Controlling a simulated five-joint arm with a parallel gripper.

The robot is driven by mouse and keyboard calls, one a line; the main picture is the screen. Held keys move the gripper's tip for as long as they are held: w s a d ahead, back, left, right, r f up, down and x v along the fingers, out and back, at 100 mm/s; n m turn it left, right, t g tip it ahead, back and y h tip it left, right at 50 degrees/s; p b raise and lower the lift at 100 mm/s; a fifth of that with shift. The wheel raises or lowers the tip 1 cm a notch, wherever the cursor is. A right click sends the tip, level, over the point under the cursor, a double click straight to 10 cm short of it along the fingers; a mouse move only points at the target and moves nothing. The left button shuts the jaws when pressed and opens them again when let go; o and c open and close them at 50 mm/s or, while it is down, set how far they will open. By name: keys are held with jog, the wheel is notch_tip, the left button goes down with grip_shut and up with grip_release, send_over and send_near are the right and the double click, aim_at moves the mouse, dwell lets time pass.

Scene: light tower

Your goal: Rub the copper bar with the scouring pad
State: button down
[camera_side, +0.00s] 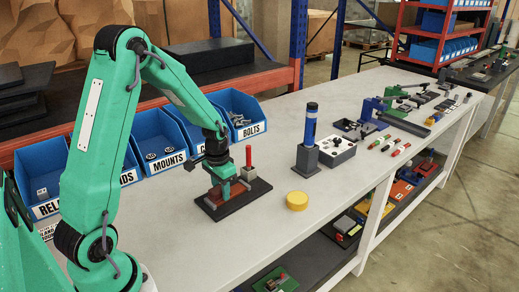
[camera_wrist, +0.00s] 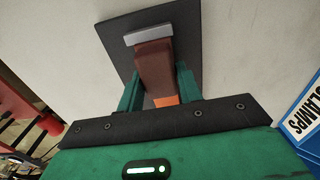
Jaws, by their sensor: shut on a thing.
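My gripper (camera_wrist: 158,85) has its green fingers on either side of a brown-maroon block, which looks like the scouring pad (camera_wrist: 154,66), and is shut on it. The pad also shows in the side view (camera_side: 214,198), low over a dark base plate (camera_side: 245,205). I cannot tell whether pad and bar touch. A grey block (camera_wrist: 148,35) lies beyond the pad on the plate.
A red post (camera_side: 248,155) stands at the plate's back right. A yellow round piece (camera_side: 297,201) and a blue-topped grey block (camera_side: 309,140) stand to the right. Blue bins (camera_side: 160,141) line the back. The white table's front is clear.

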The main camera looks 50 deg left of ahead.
aim_at(248, 174)
jog(key=shift+w, duration=1.6)
jog(key=shift+w+f, duration=0.15)
jog(key=shift+w, duration=1.75)
jog(key=shift+w, duration=0.15)
jog(key=shift+w, duration=0.45)
jog(key=shift+w+a, duration=0.1)
jog(key=shift+w, duration=1.1)
jog(key=shift+r, duration=0.25)
jog(key=shift+s+r, duration=0.1)
jog(key=shift+s, duration=0.05)
